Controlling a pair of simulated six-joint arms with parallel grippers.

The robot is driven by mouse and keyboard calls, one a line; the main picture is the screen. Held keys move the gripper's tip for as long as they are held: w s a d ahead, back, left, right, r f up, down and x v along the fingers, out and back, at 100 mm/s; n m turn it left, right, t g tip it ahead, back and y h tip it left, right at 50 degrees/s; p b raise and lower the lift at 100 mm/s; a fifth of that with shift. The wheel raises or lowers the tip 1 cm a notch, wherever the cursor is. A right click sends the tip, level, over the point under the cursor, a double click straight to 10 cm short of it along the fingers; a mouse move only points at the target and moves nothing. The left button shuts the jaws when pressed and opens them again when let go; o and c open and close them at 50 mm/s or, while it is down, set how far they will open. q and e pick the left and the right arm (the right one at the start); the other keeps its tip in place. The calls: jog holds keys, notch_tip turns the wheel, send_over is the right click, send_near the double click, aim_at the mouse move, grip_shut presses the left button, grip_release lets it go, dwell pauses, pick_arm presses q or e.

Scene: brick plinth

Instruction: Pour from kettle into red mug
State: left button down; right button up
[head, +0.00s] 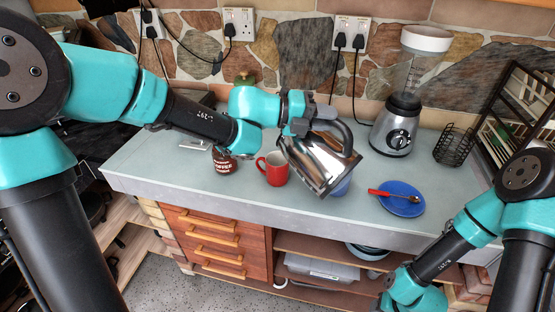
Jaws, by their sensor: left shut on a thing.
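The silver kettle (315,163) with a black handle is held tilted above the counter. My left gripper (314,122) is shut on the kettle near its black handle; its fingertips are partly hidden. The red mug (276,170) stands upright on the counter, just left of the kettle. The kettle's upper left edge is close to the mug in the picture; I cannot tell if it is over the rim. No liquid stream shows.
A dark red coffee tin (223,162) stands left of the mug. A blue mug (342,186) is partly hidden behind the kettle. A blue plate (402,199) with a red-handled utensil (390,194), a blender (398,125) and a black wire basket (453,146) are to the right.

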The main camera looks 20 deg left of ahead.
pick_arm(q)
jog(key=shift+n+h, duration=0.7)
jog(key=shift+h, duration=0.1)
jog(key=shift+w+a+f, duration=0.2)
jog(key=shift+w+a, duration=0.15)
jog(key=shift+a, duration=0.35)
jog(key=shift+w+a+f, duration=0.25)
jog(key=shift+w+a, duration=0.15)
jog(key=shift+a, duration=0.35)
jog(key=shift+w+a+f, duration=0.2)
jog(key=shift+w+a, duration=0.15)
jog(key=shift+a, duration=0.35)
dwell(2.5)
jog(key=s+d, duration=0.1)
jog(key=s+d+r+m+y, duration=0.1)
jog(key=d, duration=0.1)
jog(key=d+r+y, duration=0.1)
jog(key=d, duration=0.1)
jog(key=shift+s+d+r+m, duration=0.1)
jog(key=shift+s+d+m, duration=0.1)
jog(key=shift+s+m, duration=0.2)
jog(key=shift+d, duration=0.1)
